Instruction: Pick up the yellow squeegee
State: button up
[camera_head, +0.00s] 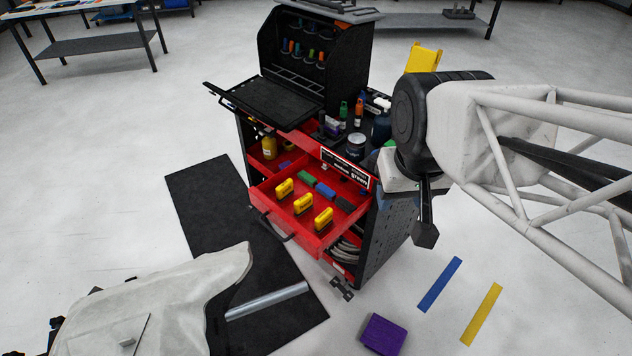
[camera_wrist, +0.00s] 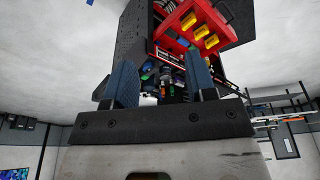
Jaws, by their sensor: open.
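Three chunky yellow pieces (camera_head: 303,203) lie in a row in the open red drawer (camera_head: 268,207) of the cart; I cannot tell which of them, if any, is the squeegee. They also show in the wrist view as small yellow blocks (camera_wrist: 203,31). Blue (camera_head: 325,190), green and dark flat pieces lie behind them in the same drawer. My gripper (camera_head: 425,232) is right of the cart, apart from the drawer, and partly hidden by my arm. In the wrist view its two blue-grey fingers (camera_wrist: 160,85) stand wide apart, with the cart beyond them.
The cart top holds bottles and jars (camera_head: 356,145) beside a dark open cabinet (camera_head: 315,55). A yellow strip (camera_head: 481,314), a blue strip (camera_head: 440,285) and a purple block (camera_head: 383,335) lie on the floor at the right. A grey draped shape (camera_head: 160,305) and black mat (camera_head: 210,195) are at left.

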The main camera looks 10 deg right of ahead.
jog(key=w+a+f+m, duration=0.15)
jog(key=w+f, duration=0.25)
jog(key=w, duration=0.5)
jog(key=m+g, duration=0.3)
jog(key=m, duration=0.5)
send_over(324, 213)
jog(key=f, duration=2.5)
jog(key=shift+s+d+f, duration=0.1)
jog(key=shift+s+f, duration=0.15)
jog(key=shift+s, duration=0.05)
jog(key=shift+w+f, duration=0.2)
jog(key=shift+f, duration=0.45)
jog(key=shift+f, duration=1.3)
jog(key=shift+f, duration=2.6)
